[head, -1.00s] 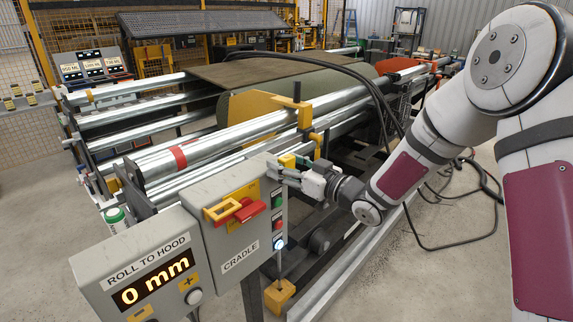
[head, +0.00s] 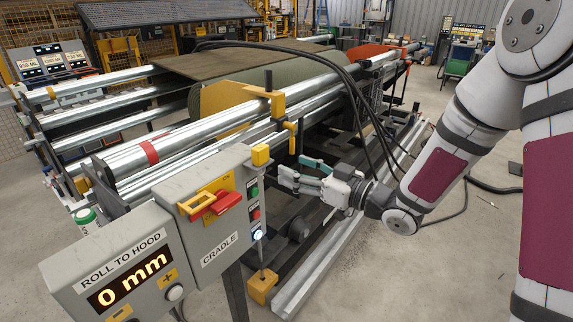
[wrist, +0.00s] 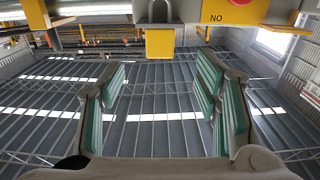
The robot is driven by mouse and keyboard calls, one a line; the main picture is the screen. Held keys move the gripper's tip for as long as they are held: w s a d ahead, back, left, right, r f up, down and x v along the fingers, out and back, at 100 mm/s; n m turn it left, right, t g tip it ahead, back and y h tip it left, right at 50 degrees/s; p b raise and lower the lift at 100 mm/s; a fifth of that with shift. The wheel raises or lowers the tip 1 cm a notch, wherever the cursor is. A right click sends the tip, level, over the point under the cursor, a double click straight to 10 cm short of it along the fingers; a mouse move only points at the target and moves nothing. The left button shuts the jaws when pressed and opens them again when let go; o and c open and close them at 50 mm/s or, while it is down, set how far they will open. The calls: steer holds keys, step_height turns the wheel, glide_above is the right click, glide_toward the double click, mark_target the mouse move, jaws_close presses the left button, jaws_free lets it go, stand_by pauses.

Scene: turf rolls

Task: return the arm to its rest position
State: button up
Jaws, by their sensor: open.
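My gripper (head: 300,175) is open and empty in the head view, just right of the grey cradle control box (head: 217,205). A gap shows between its fingertips and the box's side. My white and maroon arm (head: 440,165) reaches in from the right. In the wrist view my gripper's teal finger pads (wrist: 160,95) stand wide apart with nothing between them. Beyond them are the roof and a yellow block (wrist: 160,43) at the top. The cradle box carries a red and yellow switch (head: 212,203), a green button, a red button and a lit white one.
The roll-to-hood box (head: 115,262) reads 0 mm at the lower left. The steel roller frame (head: 205,130) with a green turf roll (head: 255,75) fills the middle. Black cables (head: 365,110) hang close behind my gripper. Open concrete floor (head: 470,255) lies at the right.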

steer(key=shift+s+d, duration=0.15)
steer(key=s+d+r+m+h, duration=0.3)
steer(key=d+r+h, duration=0.1)
steer(key=d+h, duration=0.35)
steer(key=s+d+r+m+h, duration=0.3)
steer(key=d+h, duration=0.4)
steer(key=d, duration=0.1)
steer(key=s+m+g, duration=0.4)
steer(key=s+g, duration=0.2)
steer(key=s, duration=1.8)
steer(key=shift+s+a+r, duration=0.15)
steer(key=shift+s, duration=0.25)
